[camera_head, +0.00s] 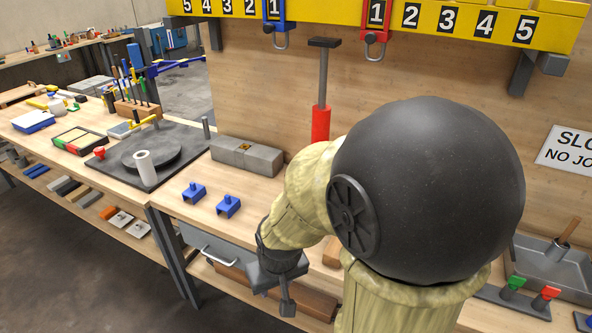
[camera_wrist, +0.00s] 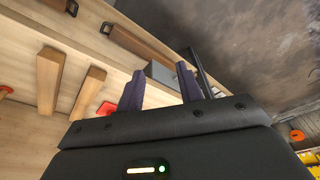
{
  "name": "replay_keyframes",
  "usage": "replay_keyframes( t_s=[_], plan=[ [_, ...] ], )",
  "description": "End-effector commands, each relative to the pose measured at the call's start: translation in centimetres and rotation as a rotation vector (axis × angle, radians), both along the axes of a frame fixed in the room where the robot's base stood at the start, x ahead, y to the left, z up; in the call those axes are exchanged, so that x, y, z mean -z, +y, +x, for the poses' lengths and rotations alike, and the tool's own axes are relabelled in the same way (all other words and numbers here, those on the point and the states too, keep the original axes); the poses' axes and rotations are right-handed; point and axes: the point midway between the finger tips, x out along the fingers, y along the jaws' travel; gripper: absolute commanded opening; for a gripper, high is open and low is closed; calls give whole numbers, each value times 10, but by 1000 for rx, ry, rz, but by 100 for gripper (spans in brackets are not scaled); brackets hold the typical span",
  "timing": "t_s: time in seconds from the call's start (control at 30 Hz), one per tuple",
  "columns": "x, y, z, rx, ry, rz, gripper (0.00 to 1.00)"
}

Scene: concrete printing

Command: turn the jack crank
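A red cylinder with a grey rod and a dark flat top (camera_head: 321,115) stands upright at the back of the bench, against the wooden board. It looks like the jack, but its lower part is hidden behind my arm. I cannot make out a crank on it. My gripper (camera_head: 287,303) hangs down at the bench's front edge, well below and in front of the red cylinder. In the wrist view its two dark fingers (camera_wrist: 159,82) stand apart with nothing held between them. A small grey box (camera_wrist: 162,73) shows beyond the fingers.
A dark plate (camera_head: 178,135) with a round disc and white cylinder lies farther left. A grey tray (camera_head: 575,268) is at right. Wooden bars (camera_wrist: 87,93) show in the wrist view.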

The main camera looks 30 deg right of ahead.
Motion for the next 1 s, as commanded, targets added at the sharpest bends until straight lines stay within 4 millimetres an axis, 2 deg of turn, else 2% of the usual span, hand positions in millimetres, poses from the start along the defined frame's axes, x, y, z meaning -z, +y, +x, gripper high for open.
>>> replay_keyframes(
  t_s=[0.2, 0.23, 0.27, 0.37, 0.43, 0.57, 0.67, 0.8, 1.0],
  plan=[
    [0, 0, 0, 0, 0, 0, 36],
    [0, 0, 0, 0, 0, 0, 42],
    [0, 0, 0, 1, -1, 1, 42],
    [3, 2, 8, 20, -16, 13, 42],
    [9, 3, 22, 58, -42, 32, 42],
    [25, 6, 69, 186, -139, 75, 42],
    [42, 4, 115, 324, -249, 86, 42],
    [63, -13, 176, 524, -437, 42, 42],
    [73, -49, 238, 755, -765, -120, 42]
  ],
)
